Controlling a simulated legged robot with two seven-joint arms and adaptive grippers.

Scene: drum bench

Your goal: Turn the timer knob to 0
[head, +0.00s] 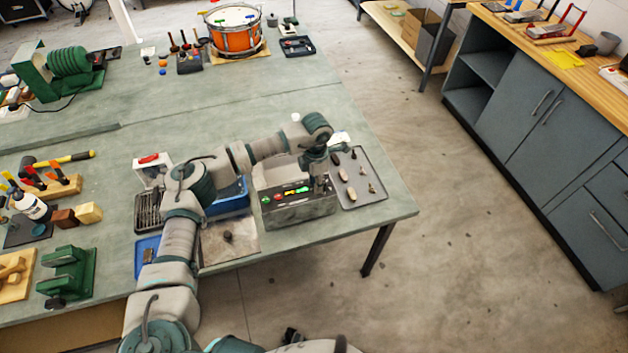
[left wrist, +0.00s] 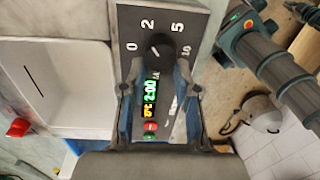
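The timer knob (left wrist: 160,46) is black and sits on a dark panel marked 0, 2, 5 and 10. A green display beside it reads 2:00. The panel belongs to a grey box (head: 300,212) near the table's front edge in the head view. My left gripper (head: 320,182) points down at the box's right part. In the left wrist view the left gripper (left wrist: 160,64) has its two fingers apart, with the knob at the fingertips. I cannot tell if they touch it. The knob's pointer is hard to read, and the head view hides the knob. My right gripper is not seen.
A tray (head: 378,194) with several small parts lies right of the box. A blue bin (head: 229,195) and a plate (head: 228,243) stand left of it. A white case with a red handle (head: 150,160) is further left. The table's front edge is close.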

